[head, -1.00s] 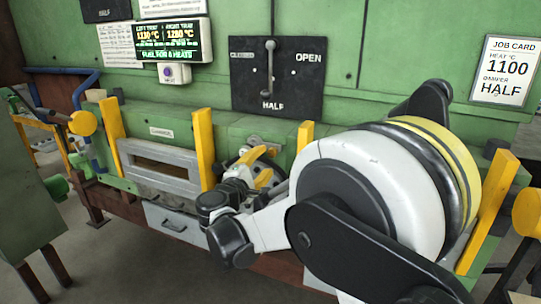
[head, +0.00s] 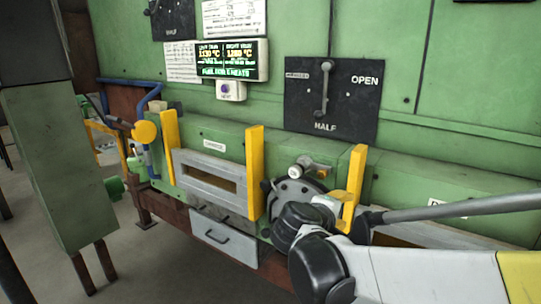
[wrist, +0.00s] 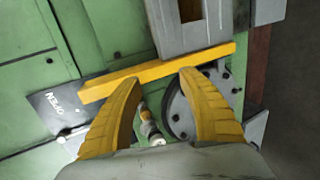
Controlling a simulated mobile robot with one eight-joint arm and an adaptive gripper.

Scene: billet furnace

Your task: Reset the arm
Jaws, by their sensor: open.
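My gripper shows in the wrist view (wrist: 160,82) with its two curved yellow fingers spread apart and nothing held between them. A yellow upright post (wrist: 150,72) crosses the view by the fingertips; I cannot tell whether they touch it. In the head view my gripper (head: 340,201) is small and partly hidden, in front of the green furnace face near another yellow post (head: 357,180). My arm reaches in from the lower right, with its black joints low in front of the furnace.
A round dark disc (wrist: 182,115) and a small handle (wrist: 150,125) lie below the fingers in the wrist view. A grey slotted door (head: 212,178) stands left of my gripper. The damper lever (head: 324,88) points down at HALF.

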